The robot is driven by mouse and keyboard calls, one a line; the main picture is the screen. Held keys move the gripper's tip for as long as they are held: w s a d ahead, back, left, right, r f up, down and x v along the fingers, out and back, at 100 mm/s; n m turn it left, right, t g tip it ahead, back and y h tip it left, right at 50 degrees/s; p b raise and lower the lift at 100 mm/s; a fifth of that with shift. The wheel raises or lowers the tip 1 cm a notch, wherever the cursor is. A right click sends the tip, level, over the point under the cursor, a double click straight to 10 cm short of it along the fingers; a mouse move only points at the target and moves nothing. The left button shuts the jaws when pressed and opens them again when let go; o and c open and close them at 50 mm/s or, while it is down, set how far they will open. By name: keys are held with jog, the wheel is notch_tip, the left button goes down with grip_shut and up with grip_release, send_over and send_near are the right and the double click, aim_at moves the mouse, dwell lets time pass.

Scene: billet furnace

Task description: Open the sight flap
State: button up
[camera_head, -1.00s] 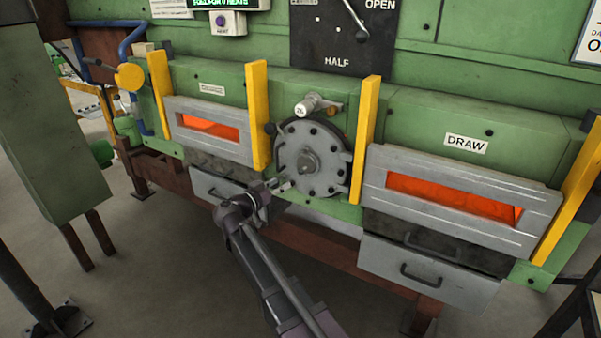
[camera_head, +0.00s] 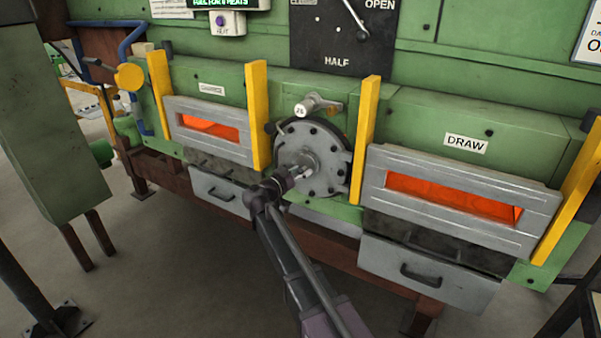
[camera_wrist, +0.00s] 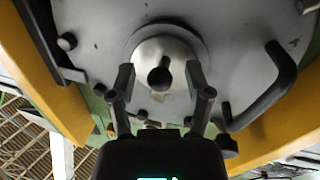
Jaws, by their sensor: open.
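The round grey bolted plate (camera_head: 326,148), which I take to be the sight flap's cover, sits on the green furnace wall between two yellow posts. It fills much of the wrist view (camera_wrist: 250,35). At its middle is a pale raised boss (camera_wrist: 187,52) with a small dark knob-like part (camera_wrist: 160,75) at its centre. A dark bent handle (camera_wrist: 284,78) stands on the plate to the right. My gripper (camera_wrist: 161,82) is open, with its fingers either side of the dark part; contact cannot be told. In the head view my gripper (camera_head: 296,177) covers the plate's lower left.
Slotted grey doors with orange glow flank the plate: the left one (camera_head: 178,108) and the DRAW one (camera_head: 385,207). Yellow posts (camera_head: 258,115) (camera_head: 364,140) stand close beside the plate. A white-ended lever (camera_head: 301,110) is above it. Drawers (camera_head: 426,272) are below.

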grip_shut()
